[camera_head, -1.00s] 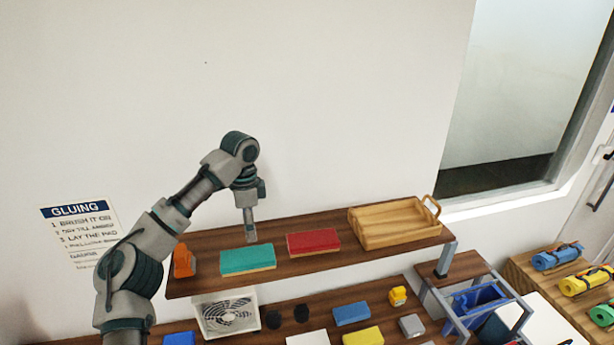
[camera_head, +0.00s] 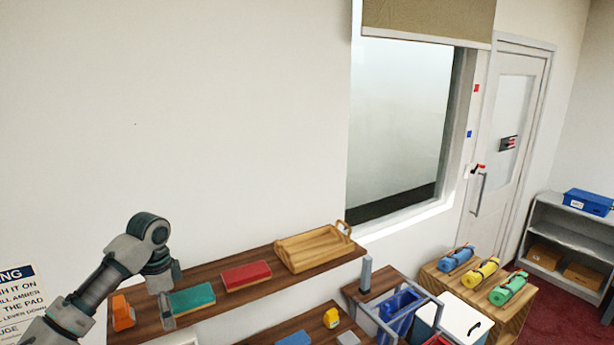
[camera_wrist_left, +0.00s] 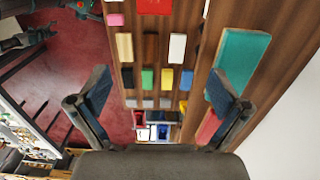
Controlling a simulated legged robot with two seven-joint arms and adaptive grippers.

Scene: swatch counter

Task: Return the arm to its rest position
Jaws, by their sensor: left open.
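My left arm comes in from the lower left in the head view. Its gripper (camera_head: 167,310) points down at the left part of the upper wooden shelf (camera_head: 222,290), just left of the teal block (camera_head: 192,299). In the left wrist view the two fingers of the left gripper (camera_wrist_left: 160,95) are spread wide apart with nothing between them. The teal block also shows there (camera_wrist_left: 243,62), beside and partly behind the right-hand finger. My right gripper is not in view.
An orange object (camera_head: 123,313) stands at the shelf's left end. A red block (camera_head: 246,275) and a wooden tray (camera_head: 313,249) sit farther right. Below, a lower counter holds several coloured blocks. A blue bin (camera_head: 398,312) and a wooden crate with rolled mats (camera_head: 440,277) stand right.

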